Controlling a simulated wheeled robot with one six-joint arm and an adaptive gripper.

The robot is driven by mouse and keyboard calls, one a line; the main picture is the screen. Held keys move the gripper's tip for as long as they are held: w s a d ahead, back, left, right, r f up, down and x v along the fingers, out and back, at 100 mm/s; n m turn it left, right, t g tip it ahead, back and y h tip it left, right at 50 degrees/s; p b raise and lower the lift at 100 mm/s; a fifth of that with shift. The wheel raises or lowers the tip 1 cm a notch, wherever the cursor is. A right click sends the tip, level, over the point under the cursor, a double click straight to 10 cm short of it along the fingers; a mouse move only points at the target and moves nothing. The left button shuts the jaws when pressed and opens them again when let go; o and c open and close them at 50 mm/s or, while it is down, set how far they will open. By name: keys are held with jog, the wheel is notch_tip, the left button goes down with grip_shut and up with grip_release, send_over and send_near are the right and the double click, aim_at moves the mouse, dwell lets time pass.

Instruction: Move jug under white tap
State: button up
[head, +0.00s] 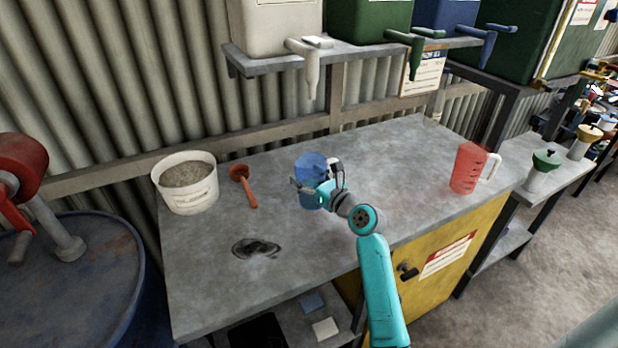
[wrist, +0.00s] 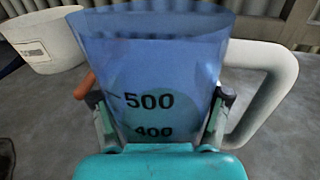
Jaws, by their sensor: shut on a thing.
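A blue translucent jug (head: 310,168) stands upright on or just above the grey bench, below the white tap (head: 311,70); I cannot tell if it touches the bench. In the wrist view the jug (wrist: 150,60) shows dark measuring marks, and its white handle points right. My gripper (head: 312,190) is shut on the jug, with one finger on each side of its body, also seen in the wrist view (wrist: 160,125). The white tap hangs from a white container (head: 275,25) on the shelf. A red jug (head: 468,168) with a white handle stands at the bench's right end.
A green tap (head: 415,50) and a blue tap (head: 488,45) hang further right. The bench (head: 400,165) is clear between the two jugs.

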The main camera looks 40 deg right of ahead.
jog(key=shift+a, duration=0.25)
jog(key=o, duration=1.5)
jog(key=shift+s, duration=0.1)
jog(key=s, duration=1.1)
jog(key=shift+s, duration=0.35)
